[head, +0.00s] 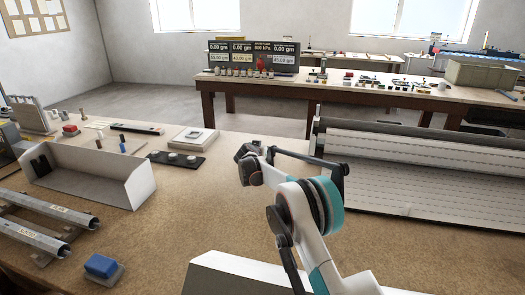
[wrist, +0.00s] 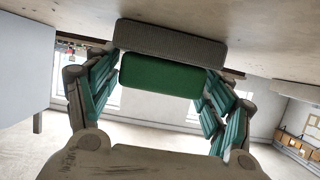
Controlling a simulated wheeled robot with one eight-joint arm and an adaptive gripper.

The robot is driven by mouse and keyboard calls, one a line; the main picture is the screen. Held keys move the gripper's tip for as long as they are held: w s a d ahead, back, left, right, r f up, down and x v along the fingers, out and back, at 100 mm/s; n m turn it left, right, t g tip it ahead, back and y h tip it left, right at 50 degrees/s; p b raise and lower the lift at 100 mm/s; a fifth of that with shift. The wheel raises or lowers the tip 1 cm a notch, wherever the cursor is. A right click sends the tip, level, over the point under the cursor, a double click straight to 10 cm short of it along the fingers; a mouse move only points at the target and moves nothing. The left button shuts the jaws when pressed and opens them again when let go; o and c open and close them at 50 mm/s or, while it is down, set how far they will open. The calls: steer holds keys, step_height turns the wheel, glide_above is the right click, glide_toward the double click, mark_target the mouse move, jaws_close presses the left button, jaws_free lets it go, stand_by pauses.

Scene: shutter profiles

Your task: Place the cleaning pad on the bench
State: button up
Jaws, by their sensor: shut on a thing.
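The cleaning pad, a block with a green layer (wrist: 160,76) and a grey layer (wrist: 170,40), is between the fingers of my gripper (wrist: 168,62) in the wrist view. The fingers close on its two ends. The pale bench surface (wrist: 265,35) fills the top of the wrist view, close behind the pad; I cannot tell whether they touch. The pad cannot be made out there.
An open white box (head: 95,190) and metal profiles (head: 40,215) are at left. A blue block on a grey base (head: 102,266) lies in front. A dark tray with round pieces (head: 177,160) is left of my gripper. A long slatted housing (head: 415,165) is at right. The middle bench is clear.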

steer(key=o, duration=1.1)
steer(key=shift+c, duration=0.2)
steer(key=shift+r, duration=0.15)
steer(key=shift+s+a+r, duration=0.1)
steer(key=shift+s, duration=0.15)
steer(key=p+v, duration=0.3)
steer(key=v, duration=0.8)
steer(key=shift+s+p, duration=0.3)
